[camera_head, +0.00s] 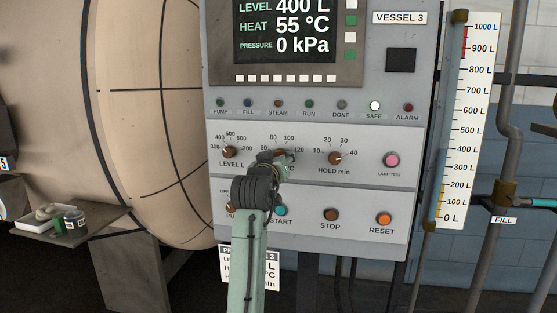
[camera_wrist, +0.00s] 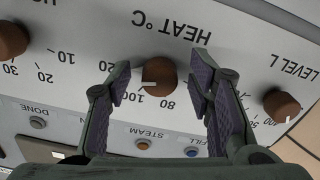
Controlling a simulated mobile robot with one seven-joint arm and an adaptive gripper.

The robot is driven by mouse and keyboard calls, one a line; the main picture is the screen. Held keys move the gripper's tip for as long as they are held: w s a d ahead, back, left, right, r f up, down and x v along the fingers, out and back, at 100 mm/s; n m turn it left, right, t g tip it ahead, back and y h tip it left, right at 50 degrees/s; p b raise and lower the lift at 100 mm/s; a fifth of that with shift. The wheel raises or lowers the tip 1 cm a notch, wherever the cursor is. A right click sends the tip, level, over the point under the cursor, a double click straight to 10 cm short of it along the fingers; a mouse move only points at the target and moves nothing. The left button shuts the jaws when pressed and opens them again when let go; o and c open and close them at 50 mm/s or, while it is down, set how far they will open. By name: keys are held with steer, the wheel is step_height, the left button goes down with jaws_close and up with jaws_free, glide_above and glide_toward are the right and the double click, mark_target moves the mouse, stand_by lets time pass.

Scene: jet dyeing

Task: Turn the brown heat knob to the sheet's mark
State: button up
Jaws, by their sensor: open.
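The brown heat knob (camera_wrist: 160,74) sits under the HEAT °C label, which is upside down in the wrist view. Its white pointer line shows on the knob's left side, by the 100 numeral. My gripper (camera_wrist: 160,82) is open, with one finger on each side of the knob and a visible gap to each. In the head view my gripper (camera_head: 273,167) covers most of the heat dial; the 80, 100 and 120 numerals show around it. The white sheet (camera_head: 232,262) hangs below the panel, and my arm hides its middle, so its heat value cannot be read.
The brown level knob (camera_head: 229,152) and hold knob (camera_head: 335,158) flank the heat dial. Below are the stop button (camera_head: 331,215) and the orange reset button (camera_head: 385,219). The display (camera_head: 300,30) reads heat 55 °C. A tan vessel (camera_head: 150,120) stands at left.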

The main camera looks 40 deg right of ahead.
steer(key=v, duration=1.2)
stand_by(0.3)
